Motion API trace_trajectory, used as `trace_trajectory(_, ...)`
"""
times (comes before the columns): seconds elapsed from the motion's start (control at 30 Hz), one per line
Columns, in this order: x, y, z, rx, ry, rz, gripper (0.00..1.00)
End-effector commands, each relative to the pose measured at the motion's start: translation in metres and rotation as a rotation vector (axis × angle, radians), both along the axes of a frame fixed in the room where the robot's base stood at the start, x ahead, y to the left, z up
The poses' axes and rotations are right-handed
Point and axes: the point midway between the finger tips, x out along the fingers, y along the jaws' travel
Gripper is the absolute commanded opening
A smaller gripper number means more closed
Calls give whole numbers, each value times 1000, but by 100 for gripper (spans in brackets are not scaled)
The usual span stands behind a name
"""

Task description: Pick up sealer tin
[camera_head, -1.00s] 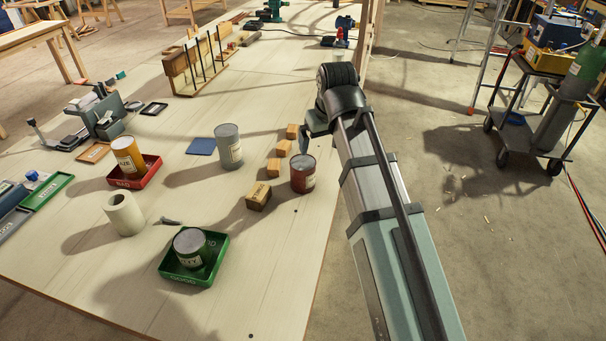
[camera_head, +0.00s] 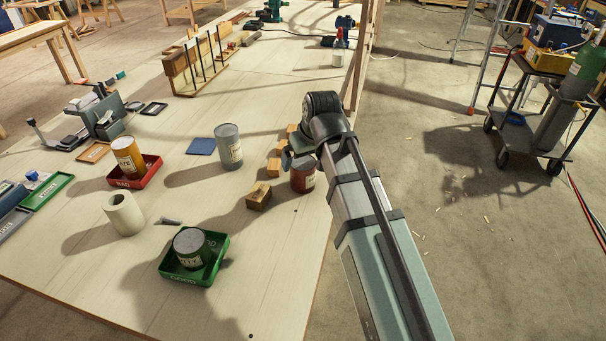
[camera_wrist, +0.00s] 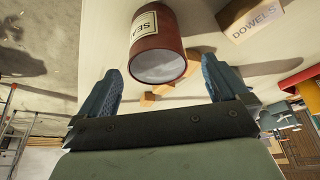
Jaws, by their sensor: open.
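The sealer tin (camera_head: 303,180) is dark red with a pale label and stands upright near the right edge of the bench. In the wrist view the sealer tin (camera_wrist: 160,48) shows its grey end, and the label's first letters read "SEA". My gripper (camera_wrist: 162,68) is open and empty, with its blue fingers spread wide on either side of the tin's line. The tin appears just beyond the fingertips, and I see no contact. In the head view my gripper (camera_head: 293,157) is by the tin's upper left, and my wrist hides part of the tin's top.
Small wooden blocks (camera_head: 274,167) and a dowels box (camera_head: 259,197) are close left of the tin.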

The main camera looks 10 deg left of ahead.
Motion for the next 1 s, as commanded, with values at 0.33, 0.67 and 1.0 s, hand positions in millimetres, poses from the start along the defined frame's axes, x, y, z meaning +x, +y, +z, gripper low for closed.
trace_trajectory(0.33, 4, 2, -12, 0, 0, 0, 100)
trace_trajectory(0.67, 14, 7, -46, -1, 0, 0, 100)
trace_trajectory(1.0, 17, 9, -53, 0, -3, -1, 100)
